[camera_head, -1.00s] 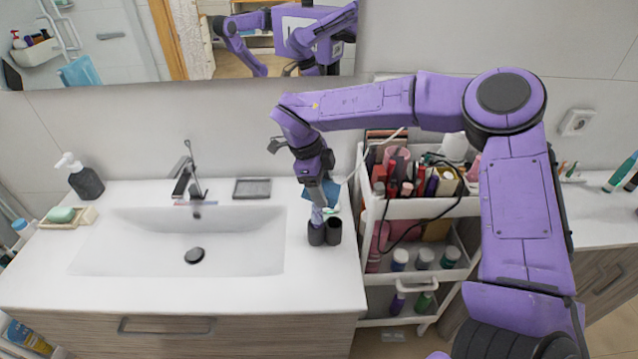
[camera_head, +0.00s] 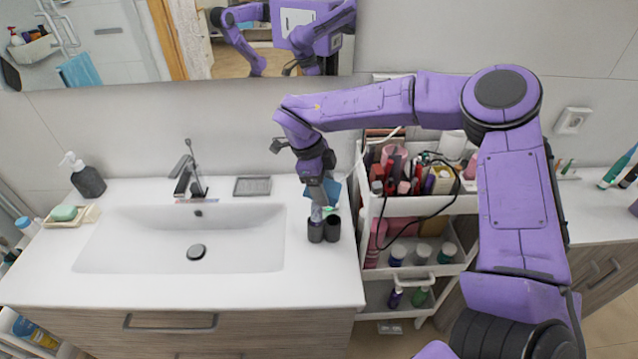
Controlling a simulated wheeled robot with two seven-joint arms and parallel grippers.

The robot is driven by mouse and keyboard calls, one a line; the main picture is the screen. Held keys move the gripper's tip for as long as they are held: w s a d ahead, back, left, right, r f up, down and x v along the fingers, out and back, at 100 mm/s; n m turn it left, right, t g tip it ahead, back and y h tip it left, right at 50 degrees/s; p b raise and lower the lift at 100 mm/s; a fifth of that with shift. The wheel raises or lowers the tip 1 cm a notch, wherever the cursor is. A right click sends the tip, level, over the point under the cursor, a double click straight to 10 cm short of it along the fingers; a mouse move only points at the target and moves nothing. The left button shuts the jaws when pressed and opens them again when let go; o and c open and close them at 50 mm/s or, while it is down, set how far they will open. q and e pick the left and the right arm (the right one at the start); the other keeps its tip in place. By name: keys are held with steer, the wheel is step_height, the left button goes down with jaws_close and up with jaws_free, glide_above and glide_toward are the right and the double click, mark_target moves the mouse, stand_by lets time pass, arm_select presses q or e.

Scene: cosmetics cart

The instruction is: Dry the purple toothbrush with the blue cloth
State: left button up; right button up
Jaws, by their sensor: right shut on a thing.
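My right gripper (camera_head: 318,190) points down above two small dark cups at the right end of the washbasin counter. It is shut on the blue cloth (camera_head: 333,187), which shows on both sides of the fingers. A narrow light-purple piece (camera_head: 316,213) reaches from below the gripper to the mouth of the left dark cup (camera_head: 316,232). I cannot tell whether this is the purple toothbrush or part of my gripper. The right dark cup (camera_head: 333,228) stands beside it. My left gripper does not show directly.
A white cart (camera_head: 420,207) full of cosmetics and a dark cable stands right of the counter. The sink (camera_head: 150,245) and faucet (camera_head: 187,175) lie to the left, with a thin reddish strip (camera_head: 197,201) on the rim. A soap bottle (camera_head: 88,180) stands far left.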

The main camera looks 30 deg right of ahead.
steer(key=shift+w+a+f, duration=0.1)
steer(key=shift+w+a, duration=0.2)
steer(key=shift+a, duration=0.1)
steer(key=shift+w+a, duration=0.3)
steer(key=shift+a, duration=0.25)
steer(key=shift+s+d, duration=0.2)
steer(key=shift+d, duration=0.2)
steer(key=shift+s+d, duration=0.45)
steer(key=shift+d, duration=0.15)
steer(key=shift+r, duration=3.6)
